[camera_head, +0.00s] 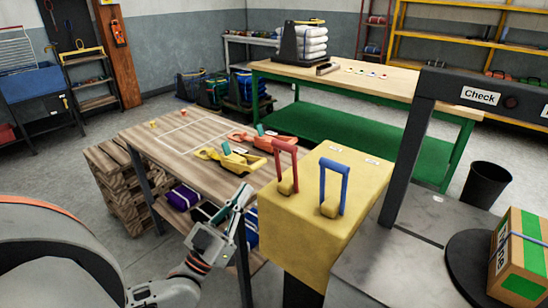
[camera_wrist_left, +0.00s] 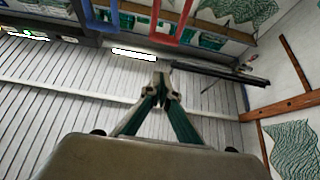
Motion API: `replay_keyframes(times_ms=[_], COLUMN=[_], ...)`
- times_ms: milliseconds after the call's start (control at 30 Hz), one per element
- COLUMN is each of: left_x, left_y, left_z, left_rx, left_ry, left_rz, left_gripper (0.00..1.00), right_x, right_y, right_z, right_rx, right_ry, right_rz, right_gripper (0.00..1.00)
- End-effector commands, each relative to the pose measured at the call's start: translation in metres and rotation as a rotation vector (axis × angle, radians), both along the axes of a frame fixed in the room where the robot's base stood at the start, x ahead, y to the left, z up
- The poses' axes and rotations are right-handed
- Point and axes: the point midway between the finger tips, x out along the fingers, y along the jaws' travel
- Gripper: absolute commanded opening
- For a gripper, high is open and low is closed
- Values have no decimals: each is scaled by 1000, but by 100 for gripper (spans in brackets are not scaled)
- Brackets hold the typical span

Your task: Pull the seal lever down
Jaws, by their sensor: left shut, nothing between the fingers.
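A yellow box (camera_head: 298,226) stands on a post in the head view. Two upright lever loops rise from its top: a red lever (camera_head: 295,170) on the left and a blue lever (camera_head: 323,187) on the right. I cannot tell which is the seal lever; their labels are too small to read. My left gripper (camera_head: 243,193) is shut and empty, in front of and left of the box, apart from both levers. In the left wrist view, the shut fingertips (camera_wrist_left: 162,84) point toward parts of the red lever (camera_wrist_left: 184,22) and blue lever (camera_wrist_left: 115,12). My right gripper is not in view.
A wooden table (camera_head: 160,160) behind my left gripper holds yellow and red tools. A dark frame with a "Check" sign (camera_head: 479,96) stands right of the box. A carton (camera_head: 518,255) sits on a dark round plate at lower right. Space above the levers looks clear.

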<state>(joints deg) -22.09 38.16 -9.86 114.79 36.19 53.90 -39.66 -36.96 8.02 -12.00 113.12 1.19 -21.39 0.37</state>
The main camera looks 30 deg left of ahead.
Motion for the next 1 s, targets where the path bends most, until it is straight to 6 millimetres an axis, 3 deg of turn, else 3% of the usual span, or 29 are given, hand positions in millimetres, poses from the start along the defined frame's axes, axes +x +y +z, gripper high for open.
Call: replay_keyframes(times_ms=[167,567,800,1000], left_x=[18,82,110,119], left_y=[-1,-7,-9,-10], left_z=[15,59,48,47], left_rx=[0,0,0,1], left_ry=[-6,-5,0,0], left_rz=[-1,-1,0,-1], left_gripper=[0,0,0,0], right_x=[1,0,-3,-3], right_y=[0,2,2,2], right_z=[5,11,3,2], right_rx=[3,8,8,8], right_ry=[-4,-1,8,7], right_rz=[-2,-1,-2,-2], right_gripper=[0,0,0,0])
